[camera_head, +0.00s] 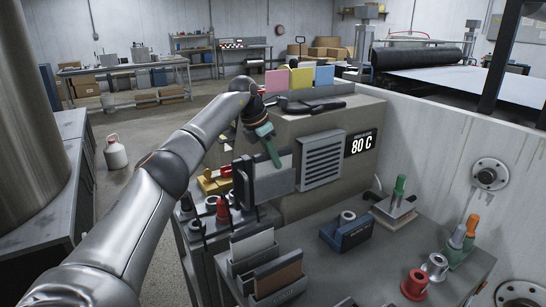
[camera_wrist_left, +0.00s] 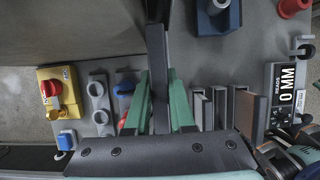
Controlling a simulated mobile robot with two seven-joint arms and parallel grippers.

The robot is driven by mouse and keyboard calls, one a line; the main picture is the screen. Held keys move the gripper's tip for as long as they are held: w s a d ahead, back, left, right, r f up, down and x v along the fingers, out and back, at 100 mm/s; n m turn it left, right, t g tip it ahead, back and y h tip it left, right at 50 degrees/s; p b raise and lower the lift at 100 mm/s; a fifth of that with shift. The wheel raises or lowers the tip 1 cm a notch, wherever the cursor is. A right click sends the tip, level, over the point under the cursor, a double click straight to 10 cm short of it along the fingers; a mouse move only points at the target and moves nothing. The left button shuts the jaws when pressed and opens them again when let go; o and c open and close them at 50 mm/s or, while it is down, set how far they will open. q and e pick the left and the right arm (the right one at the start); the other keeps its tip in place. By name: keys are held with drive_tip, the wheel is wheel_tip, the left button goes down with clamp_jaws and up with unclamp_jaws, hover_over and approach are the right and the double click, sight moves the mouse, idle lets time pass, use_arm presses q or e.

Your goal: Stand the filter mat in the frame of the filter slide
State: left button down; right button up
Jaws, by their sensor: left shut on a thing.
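My left gripper (camera_head: 272,156) reaches down from above with its green fingers at the top of an upright grey slab (camera_head: 275,182), which I take to be the filter mat. In the left wrist view the green fingers (camera_wrist_left: 159,105) are shut on both sides of a thin dark slab (camera_wrist_left: 158,75), seen edge-on. A dark upright edge with a handle (camera_head: 243,182), apparently the filter slide's frame, stands at the slab's left end. The fingers and slab overlap it, so I cannot tell whether the mat is inside the frame.
A louvred vent (camera_head: 320,160) and an 80 C display (camera_head: 360,143) are on the machine's side. A rack (camera_head: 266,282) with grey and brown plates stands nearer. A blue block (camera_head: 346,232), red spool (camera_head: 415,283) and green-handled tool (camera_head: 399,190) occupy the bench.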

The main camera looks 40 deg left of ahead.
use_arm(q)
drive_tip(key=shift+f+b, duration=0.3)
drive_tip(key=shift+f, duration=0.5)
drive_tip(key=c, duration=0.7)
unclamp_jaws()
drive_tip(key=v, duration=1.2)
drive_tip(key=shift+r+p, duration=0.3)
drive_tip(key=shift+p, duration=0.1)
